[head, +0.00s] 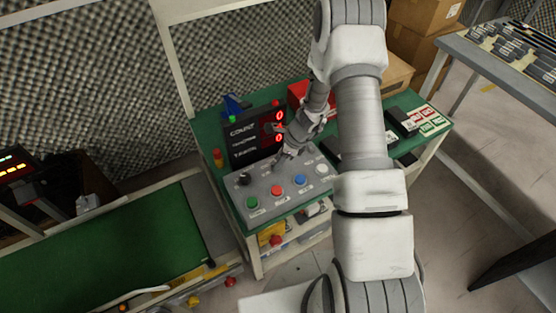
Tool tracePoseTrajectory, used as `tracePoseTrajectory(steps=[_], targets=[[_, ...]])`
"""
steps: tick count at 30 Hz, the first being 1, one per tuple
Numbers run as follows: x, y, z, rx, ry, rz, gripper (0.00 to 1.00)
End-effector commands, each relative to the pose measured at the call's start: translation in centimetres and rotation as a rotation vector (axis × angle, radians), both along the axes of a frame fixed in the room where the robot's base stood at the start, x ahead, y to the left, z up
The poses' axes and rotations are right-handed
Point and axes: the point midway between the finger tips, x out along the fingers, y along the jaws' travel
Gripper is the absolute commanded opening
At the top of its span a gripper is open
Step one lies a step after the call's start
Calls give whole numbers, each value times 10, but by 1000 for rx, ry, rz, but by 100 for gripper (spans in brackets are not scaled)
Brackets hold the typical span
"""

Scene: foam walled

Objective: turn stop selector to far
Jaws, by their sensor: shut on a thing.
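A grey control box (268,212) sits on the green bench top, with a row of green (252,202), red (277,190), blue (300,180) and white (321,170) buttons. A black knob (243,179) is at its back left. My gripper (280,159) reaches down to the back middle of the box, right of that black knob. It is shut on a small part there, apparently the stop selector, which the fingers mostly hide. The selector's position and the small labels are too small to read.
A black counter display (257,134) with red digits stands close behind the box. A red bin (299,96) and dark boxes (401,121) are on the same bench. A green conveyor (110,255) runs at the left. Another table (500,75) is at the upper right.

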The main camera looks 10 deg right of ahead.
Motion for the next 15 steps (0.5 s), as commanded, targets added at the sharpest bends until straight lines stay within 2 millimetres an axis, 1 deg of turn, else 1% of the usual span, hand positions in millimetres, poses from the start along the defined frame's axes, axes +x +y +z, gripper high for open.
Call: tracePoseTrajectory(steps=[8, 15], targets=[[2, -1, 0, -1, -1, 212, 0], [3, -1, -1, -2, -1, 441, 0]])
